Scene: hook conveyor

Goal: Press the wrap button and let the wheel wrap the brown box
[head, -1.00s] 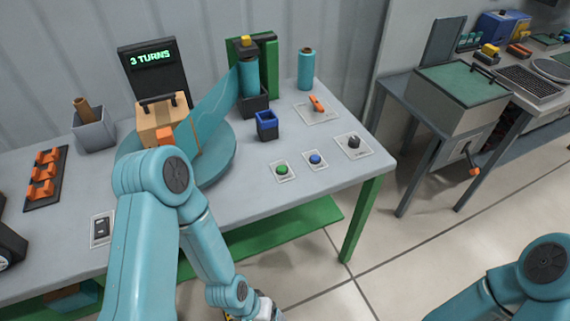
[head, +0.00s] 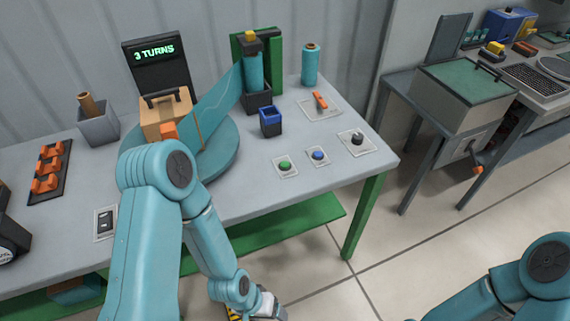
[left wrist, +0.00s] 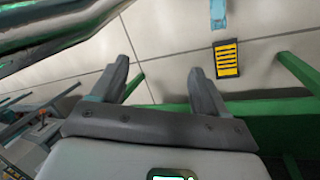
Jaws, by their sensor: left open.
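The brown box (head: 178,110), with a dark handle on top, sits on the round teal turntable (head: 226,160). A teal film (head: 210,108) stretches from the upright roll (head: 254,72) to the box. The display (head: 155,54) behind reads "3 TURNS". A green button (head: 285,166) and a blue button (head: 318,155) sit on plates near the table's front; which one is the wrap button I cannot tell. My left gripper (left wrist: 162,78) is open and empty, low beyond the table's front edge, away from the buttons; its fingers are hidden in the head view. My right gripper is out of view.
A black knob (head: 358,138) and an orange lever (head: 320,100) are at the table's right. A blue-rimmed cup (head: 270,122) stands behind the buttons. A spare roll (head: 310,65) stands at the back. A second bench with a green-topped box (head: 462,80) is farther right.

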